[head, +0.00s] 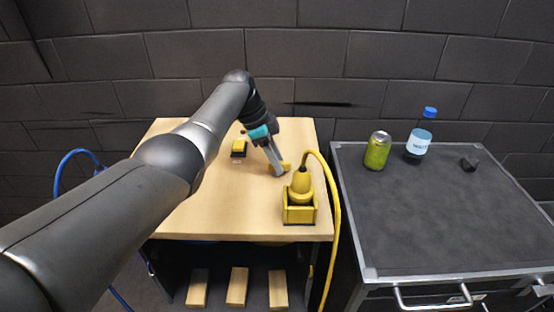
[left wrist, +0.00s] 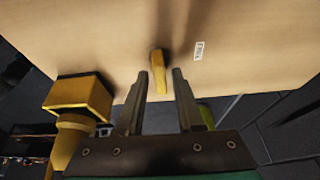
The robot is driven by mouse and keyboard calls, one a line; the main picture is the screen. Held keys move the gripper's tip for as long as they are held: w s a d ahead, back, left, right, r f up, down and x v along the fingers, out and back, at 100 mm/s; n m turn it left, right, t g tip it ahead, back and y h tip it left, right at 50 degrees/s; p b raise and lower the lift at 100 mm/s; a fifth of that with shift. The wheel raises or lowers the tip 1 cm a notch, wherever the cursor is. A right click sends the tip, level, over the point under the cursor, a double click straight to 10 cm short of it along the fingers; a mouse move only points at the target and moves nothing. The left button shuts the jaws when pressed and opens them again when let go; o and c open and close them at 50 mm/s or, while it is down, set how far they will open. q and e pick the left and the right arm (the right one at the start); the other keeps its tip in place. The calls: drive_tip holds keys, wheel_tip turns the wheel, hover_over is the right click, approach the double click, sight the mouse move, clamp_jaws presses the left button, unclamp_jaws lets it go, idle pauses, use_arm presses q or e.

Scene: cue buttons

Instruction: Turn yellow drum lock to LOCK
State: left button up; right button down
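The yellow drum lock handle (left wrist: 158,72) stands out from the wooden tabletop in the left wrist view. A small white label (left wrist: 198,51) lies beside it, its text too small to read surely. My left gripper (left wrist: 160,78) is open, with one finger on each side of the handle's end and gaps showing. In the head view my left gripper (head: 278,172) is low over the tabletop, and a bit of yellow (head: 286,166) shows beside its fingers, partly hidden by them. My right gripper is in neither view.
A yellow holder (head: 300,212) with a yellow corded device (head: 301,187) stands near the wooden table's (head: 215,220) front right. A yellow-and-black block (head: 239,148) sits further back.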

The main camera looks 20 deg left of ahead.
use_arm(q)
drive_tip(key=shift+o, duration=0.6)
drive_tip(key=shift+a+r, duration=0.1)
drive_tip(key=shift+r, duration=0.1)
drive_tip(key=p+v, duration=0.1)
drive_tip(key=v, duration=1.3)
drive_tip(key=shift+a+r+p, duration=0.25)
drive_tip(key=shift+r+p, duration=0.1)
